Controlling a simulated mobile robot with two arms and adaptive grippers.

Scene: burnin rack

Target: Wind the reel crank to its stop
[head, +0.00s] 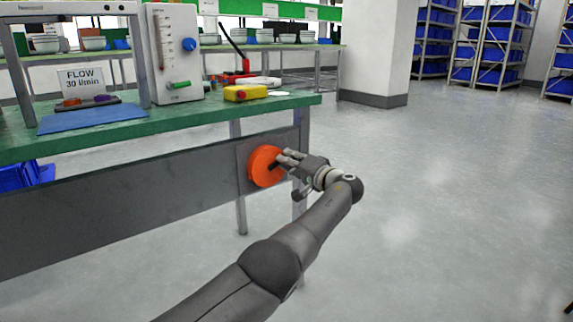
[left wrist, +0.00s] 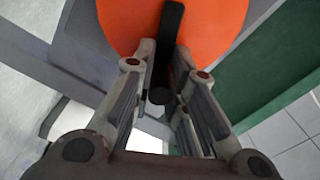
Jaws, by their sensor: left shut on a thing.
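The orange reel (head: 265,166) is mounted on the grey panel below the green bench, near the bench's right end. In the left wrist view the reel (left wrist: 120,22) fills the top, and a black crank arm (left wrist: 171,30) runs down its face to a dark handle (left wrist: 159,95). My left gripper (head: 284,160) is at the right side of the reel. In the left wrist view its fingers (left wrist: 163,62) are on both sides of the crank handle, shut on it. The handle is mostly hidden by the fingers in the head view. My right gripper is not in view.
A bench leg (head: 300,160) stands behind my gripper. The floor to the right is clear.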

